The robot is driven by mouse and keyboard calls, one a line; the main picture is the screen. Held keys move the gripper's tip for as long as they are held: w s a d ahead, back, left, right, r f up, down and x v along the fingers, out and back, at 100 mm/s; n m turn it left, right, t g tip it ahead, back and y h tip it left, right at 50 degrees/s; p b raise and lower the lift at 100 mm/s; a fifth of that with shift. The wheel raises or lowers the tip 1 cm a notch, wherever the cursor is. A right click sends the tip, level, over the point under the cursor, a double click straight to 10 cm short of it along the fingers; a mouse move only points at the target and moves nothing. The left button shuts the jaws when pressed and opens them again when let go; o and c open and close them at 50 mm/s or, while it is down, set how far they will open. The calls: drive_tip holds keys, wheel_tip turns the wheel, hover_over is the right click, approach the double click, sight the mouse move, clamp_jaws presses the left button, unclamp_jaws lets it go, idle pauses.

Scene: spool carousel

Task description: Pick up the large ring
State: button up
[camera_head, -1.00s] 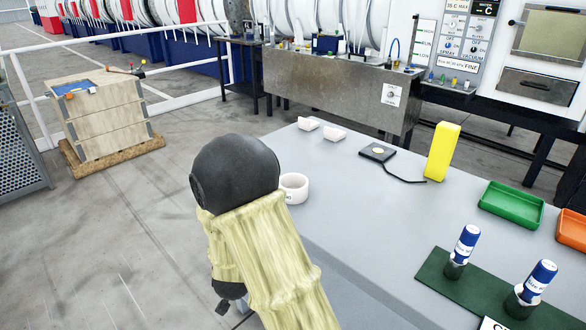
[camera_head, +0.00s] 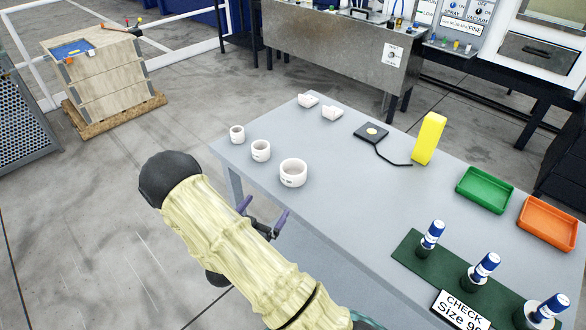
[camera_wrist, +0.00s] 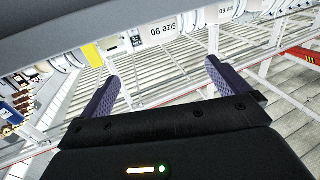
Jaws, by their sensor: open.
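Three white rings stand in a row on the near left part of the grey table (camera_head: 345,205). The large ring (camera_head: 293,173) is the one nearest the table's middle, a short, wide open cylinder. The medium ring (camera_head: 261,150) and the small ring (camera_head: 237,134) stand to its left and farther back. My gripper (camera_head: 263,215) is open and empty, off the table's left edge and lower in the picture than the large ring. Its two purple fingers show spread apart in the wrist view (camera_wrist: 160,85).
A green mat (camera_head: 430,262) holds several blue-topped plugs beside a "CHECK Size 90" sign (camera_head: 462,310). Green (camera_head: 484,189) and orange (camera_head: 547,222) trays, a yellow block (camera_head: 428,138) and a black pad (camera_head: 371,133) stand farther back. The table's middle is clear.

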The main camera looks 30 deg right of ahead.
sight(287, 177)
drive_tip(key=p+x, duration=0.3)
drive_tip(key=x, duration=0.8)
drive_tip(key=shift+w+d+p, duration=0.1)
drive_tip(key=shift+d+p, duration=0.1)
drive_tip(key=shift+p, duration=0.15)
drive_tip(key=shift+w+d+f, duration=0.1)
drive_tip(key=shift+w+d, duration=0.2)
drive_tip(key=shift+p+x, duration=1.3)
drive_tip(key=shift+x, duration=1.3)
drive_tip(key=shift+a+f, duration=0.1)
drive_tip(key=shift+f, duration=0.05)
drive_tip(key=c, duration=1.1)
